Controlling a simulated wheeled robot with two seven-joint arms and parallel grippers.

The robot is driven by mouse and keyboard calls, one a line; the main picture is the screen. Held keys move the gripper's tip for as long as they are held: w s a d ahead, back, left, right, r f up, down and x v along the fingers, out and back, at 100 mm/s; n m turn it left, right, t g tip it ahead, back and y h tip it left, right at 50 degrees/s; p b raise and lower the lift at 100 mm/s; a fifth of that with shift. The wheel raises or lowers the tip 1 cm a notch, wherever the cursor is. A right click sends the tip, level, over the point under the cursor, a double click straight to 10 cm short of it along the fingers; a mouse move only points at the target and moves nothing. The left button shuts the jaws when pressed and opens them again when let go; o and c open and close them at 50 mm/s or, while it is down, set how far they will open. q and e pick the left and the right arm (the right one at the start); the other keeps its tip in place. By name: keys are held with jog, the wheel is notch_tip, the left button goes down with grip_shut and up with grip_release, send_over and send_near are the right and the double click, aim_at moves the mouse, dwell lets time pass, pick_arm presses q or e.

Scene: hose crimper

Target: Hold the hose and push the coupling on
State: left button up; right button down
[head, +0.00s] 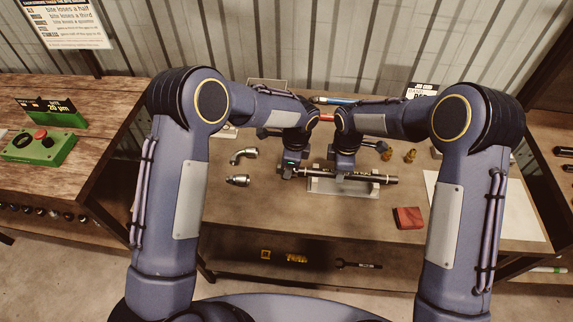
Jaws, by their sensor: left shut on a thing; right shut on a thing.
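The dark hose (372,178) lies level along a light grey cradle (343,188) on the middle workbench. My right gripper (343,174) points down over the cradle and is shut on the hose. My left gripper (289,173) points down at the hose's left end, left of the cradle, and is shut on a small piece there. That piece looks like the coupling, but the fingers mostly hide it. I cannot tell how far it sits on the hose. A bent metal fitting (243,155) and a straight metal fitting (238,181) lie loose to the left.
A red block (408,218) and a white sheet (480,210) lie at the right of the bench. Brass fittings (410,156) stand behind the hose's right end. A green box with a red button (40,147) is on the left bench. The bench front is mostly clear.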

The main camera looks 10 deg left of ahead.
aim_at(301, 169)
pick_arm(q)
jog(key=shift+d, duration=0.85)
pick_arm(e)
jog(key=shift+a, duration=0.25)
pick_arm(q)
jog(key=shift+d, duration=0.25)
jog(key=o, duration=1.1)
jog(key=shift+a, duration=0.1)
jog(key=shift+a+r, duration=0.1)
pick_arm(e)
jog(key=shift+d, duration=0.1)
pick_arm(q)
jog(key=shift+r, duration=0.4)
jog(key=r, duration=0.3)
jog(key=d+r, duration=0.1)
jog(key=r, duration=0.7)
jog(key=shift+d, duration=0.3)
pick_arm(e)
jog(key=c, duration=1.2)
grip_release()
